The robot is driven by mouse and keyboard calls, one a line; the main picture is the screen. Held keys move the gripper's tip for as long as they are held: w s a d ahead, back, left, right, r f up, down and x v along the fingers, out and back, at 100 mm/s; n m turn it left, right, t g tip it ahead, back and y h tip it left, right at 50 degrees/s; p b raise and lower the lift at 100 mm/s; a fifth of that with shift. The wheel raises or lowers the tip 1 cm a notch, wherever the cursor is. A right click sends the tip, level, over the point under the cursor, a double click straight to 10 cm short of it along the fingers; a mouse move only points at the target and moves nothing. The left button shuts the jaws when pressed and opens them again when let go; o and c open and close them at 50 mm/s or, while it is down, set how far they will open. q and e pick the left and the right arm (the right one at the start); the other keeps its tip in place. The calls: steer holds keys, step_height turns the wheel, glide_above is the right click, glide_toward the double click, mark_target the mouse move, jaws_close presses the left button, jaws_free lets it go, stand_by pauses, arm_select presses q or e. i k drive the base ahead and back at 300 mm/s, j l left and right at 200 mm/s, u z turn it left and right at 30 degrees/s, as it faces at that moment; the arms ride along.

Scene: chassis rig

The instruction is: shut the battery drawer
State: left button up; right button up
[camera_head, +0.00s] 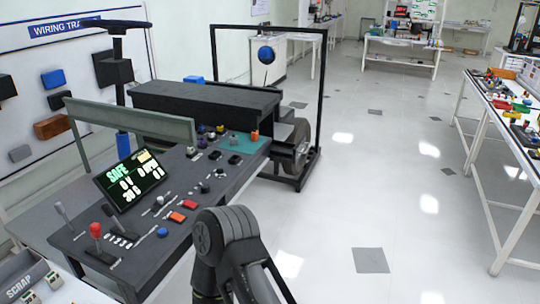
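The chassis rig is a dark grey bench (120,262) with a control panel on top, at the left and middle of the head view. A long black box (205,102) lies along its far side. I cannot make out a battery drawer for certain, nor whether one stands open. A tilted screen (131,180) on the panel reads "SAFE" above several numbers. A black link of my own arm rises at the bottom middle and hides part of the bench's near right side. Neither of my grippers shows.
A black upright frame (325,95) with a wheel (291,146) stands at the bench's far end. A scrap bin (22,272) is at the lower left. A white table (505,110) with loose parts stands at the right. The tiled floor between is clear.

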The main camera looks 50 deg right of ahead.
mark_target(286, 151)
steer(key=i, duration=0.5)
steer(key=z, duration=2)
